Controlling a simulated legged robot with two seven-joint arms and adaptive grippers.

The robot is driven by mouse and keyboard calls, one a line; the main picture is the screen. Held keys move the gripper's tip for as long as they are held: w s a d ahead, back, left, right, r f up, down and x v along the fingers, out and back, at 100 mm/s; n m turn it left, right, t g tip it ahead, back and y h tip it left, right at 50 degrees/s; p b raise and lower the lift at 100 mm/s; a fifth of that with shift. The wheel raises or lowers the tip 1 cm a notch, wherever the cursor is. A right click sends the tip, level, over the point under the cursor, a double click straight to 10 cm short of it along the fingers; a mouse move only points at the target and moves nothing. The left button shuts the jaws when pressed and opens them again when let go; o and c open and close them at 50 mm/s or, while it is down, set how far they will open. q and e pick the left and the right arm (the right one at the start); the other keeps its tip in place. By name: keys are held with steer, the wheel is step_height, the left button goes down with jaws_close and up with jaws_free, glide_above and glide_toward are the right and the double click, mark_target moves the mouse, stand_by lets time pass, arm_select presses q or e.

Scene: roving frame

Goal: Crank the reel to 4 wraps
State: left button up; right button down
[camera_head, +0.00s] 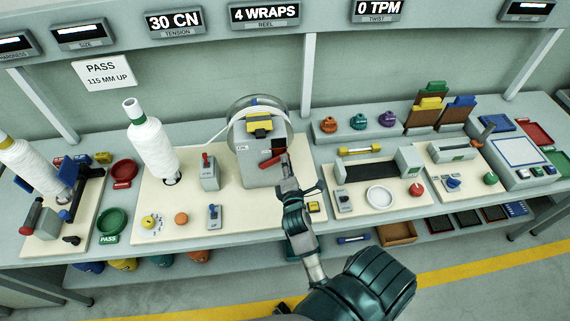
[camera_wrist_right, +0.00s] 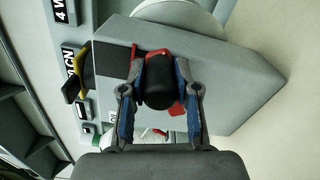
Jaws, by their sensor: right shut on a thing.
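The reel machine (camera_head: 258,170) is a grey block on a cream board, with a round reel (camera_head: 240,110) at its top and a yellow clip on its front. A white strand runs from the tall white yarn cone (camera_head: 152,147) to the reel. The display (camera_head: 265,15) above reads 4 WRAPS. My right gripper (camera_head: 287,175) is at the machine's front. In the right wrist view its fingers (camera_wrist_right: 160,95) are shut around the black crank knob (camera_wrist_right: 160,82), with the red crank arm (camera_wrist_right: 176,109) beside it. My left gripper is not in view.
Other displays read 30 CN (camera_head: 175,22) and 0 TPM (camera_head: 378,10). A grey red-levered box (camera_head: 209,172) stands left of the machine. A twist tester (camera_head: 375,175) is to the right. A green PASS dish (camera_head: 112,222) and a red dish (camera_head: 123,171) lie at left.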

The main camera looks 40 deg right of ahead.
steer(key=shift+f+m, duration=0.15)
steer(key=shift+m, duration=0.15)
stand_by(0.4)
steer(key=c, duration=0.9)
jaws_free()
steer(key=shift+w, duration=0.15)
steer(key=shift+o, duration=0.3)
steer(key=shift+w, duration=0.15)
steer(key=v, duration=0.7)
steer(key=shift+s+a, duration=0.25)
steer(key=shift+d, duration=0.1)
